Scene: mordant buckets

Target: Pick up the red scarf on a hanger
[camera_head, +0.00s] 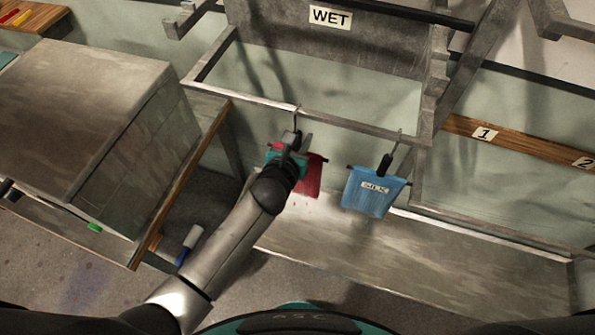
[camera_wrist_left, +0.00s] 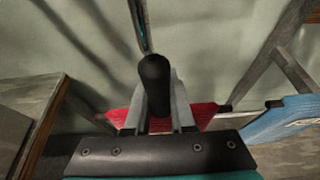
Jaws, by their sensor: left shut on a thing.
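The red scarf (camera_head: 312,178) hangs from the metal rail on its hanger, partly hidden behind my left gripper in the head view. My left gripper (camera_head: 297,140) is at the hanger, just under the rail. In the left wrist view the red scarf (camera_wrist_left: 203,112) shows on both sides of the fingers. There my left gripper (camera_wrist_left: 158,112) is shut on the hanger's black grip (camera_wrist_left: 155,85), with the metal hook rising above it. My right gripper is not in view.
A blue scarf (camera_head: 372,195) with a label hangs on the same rail (camera_head: 350,127) to the right, close by. A WET sign (camera_head: 330,16) is above. A large box-like cabinet (camera_head: 80,90) stands at the left. A metal tray (camera_head: 400,255) lies below the scarves.

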